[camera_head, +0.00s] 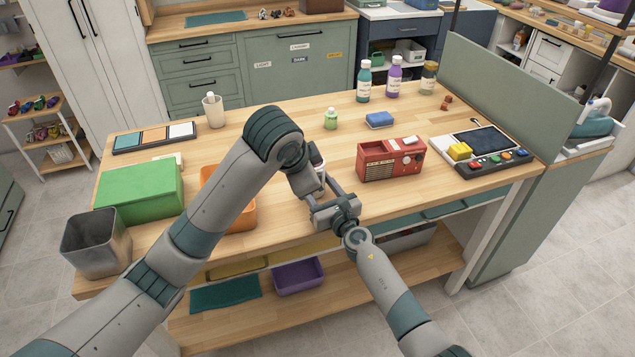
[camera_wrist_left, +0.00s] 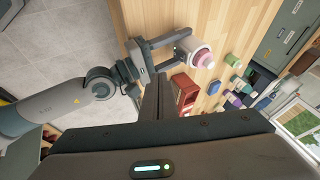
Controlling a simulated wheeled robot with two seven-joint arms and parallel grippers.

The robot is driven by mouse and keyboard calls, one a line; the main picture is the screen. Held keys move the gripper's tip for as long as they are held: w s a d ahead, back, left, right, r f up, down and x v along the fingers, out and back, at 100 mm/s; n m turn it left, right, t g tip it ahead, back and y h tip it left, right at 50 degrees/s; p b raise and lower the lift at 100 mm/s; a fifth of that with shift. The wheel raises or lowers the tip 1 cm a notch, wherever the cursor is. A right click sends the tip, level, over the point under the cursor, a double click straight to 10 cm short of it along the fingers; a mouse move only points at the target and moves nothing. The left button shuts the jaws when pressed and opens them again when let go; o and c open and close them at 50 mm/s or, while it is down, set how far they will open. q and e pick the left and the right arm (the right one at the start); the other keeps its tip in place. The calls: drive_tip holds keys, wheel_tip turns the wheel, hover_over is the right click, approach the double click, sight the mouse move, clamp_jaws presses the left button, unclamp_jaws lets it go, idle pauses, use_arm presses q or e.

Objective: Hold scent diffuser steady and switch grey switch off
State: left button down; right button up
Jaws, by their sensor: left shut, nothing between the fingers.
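The scent diffuser (camera_wrist_left: 202,57), a white body with a pink top, stands on the wooden table in the left wrist view. In the head view it is mostly hidden behind my left arm. My right gripper (camera_wrist_left: 187,46) has its two fingers spread to either side of the white body, and they appear to hold it; the exact contact is hard to see. My left gripper (camera_wrist_left: 158,78) is shut and empty, pointing towards the diffuser area but apart from it. The grey switch cannot be made out in either view.
A red radio (camera_head: 391,160) stands right of the grippers. An orange bin (camera_head: 240,212) and green box (camera_head: 140,192) are at the left, with a grey metal bin (camera_head: 95,242). The table's front edge is close.

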idle(0.4)
use_arm(q)
drive_tip(key=w+d+f, duration=0.1)
drive_tip(key=w+f, duration=0.7)
drive_tip(key=f, duration=0.1)
drive_tip(key=shift+w+d, duration=0.2)
drive_tip(key=shift+w, duration=0.2)
drive_tip(key=shift+f, duration=0.15)
drive_tip(key=shift+w+f, duration=0.1)
drive_tip(key=shift+w, duration=0.1)
idle(0.4)
drive_tip(key=shift+r, duration=0.85)
